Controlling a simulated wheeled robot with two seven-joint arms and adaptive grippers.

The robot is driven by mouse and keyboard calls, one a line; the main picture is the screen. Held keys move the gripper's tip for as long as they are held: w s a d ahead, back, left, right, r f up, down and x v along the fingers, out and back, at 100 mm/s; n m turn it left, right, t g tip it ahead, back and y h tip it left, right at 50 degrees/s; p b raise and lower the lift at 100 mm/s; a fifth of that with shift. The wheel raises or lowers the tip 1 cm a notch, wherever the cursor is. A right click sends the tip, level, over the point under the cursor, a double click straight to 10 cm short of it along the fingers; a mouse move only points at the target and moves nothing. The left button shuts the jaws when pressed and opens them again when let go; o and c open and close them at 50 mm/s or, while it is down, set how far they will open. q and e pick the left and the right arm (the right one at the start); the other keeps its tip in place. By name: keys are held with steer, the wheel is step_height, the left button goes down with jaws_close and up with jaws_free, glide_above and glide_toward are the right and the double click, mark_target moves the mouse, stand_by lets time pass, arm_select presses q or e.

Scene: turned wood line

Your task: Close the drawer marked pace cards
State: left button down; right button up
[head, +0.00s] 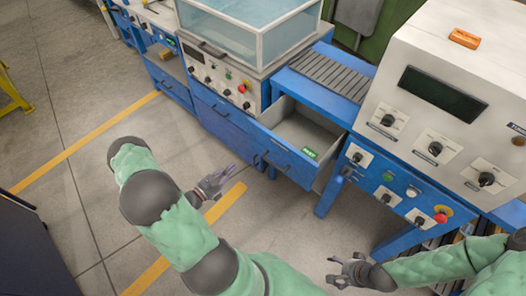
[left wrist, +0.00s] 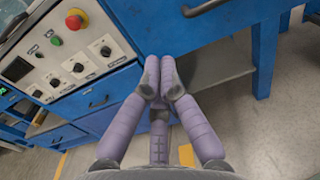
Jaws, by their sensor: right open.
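A blue drawer (head: 291,154) with a green label (head: 309,153) and a dark handle stands pulled out, its grey inside showing empty. The label is too small to read. In the left wrist view a blue front (left wrist: 165,30) with a dark handle fills the top, probably this drawer. My left gripper (head: 226,183) is in front of the drawer, to its left and apart from it in the head view. My right gripper (head: 338,272) is open and empty, below and right of the drawer.
A blue roller bed (head: 322,72) lies above the drawer. A control panel with knobs (head: 222,78) is left of it, over shut blue fronts (head: 222,122). A large grey machine (head: 440,90) with knobs and a red button stands right. Floor in front is clear.

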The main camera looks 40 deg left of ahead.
arm_select(q)
steer(key=b, duration=0.4)
glide_toward(257, 141)
steer(key=shift+y, duration=0.3)
steer(key=w, duration=0.4)
steer(key=w+d, duration=0.1)
steer(key=w, duration=0.2)
steer(key=shift+f, duration=0.25)
steer(key=shift+w, duration=0.1)
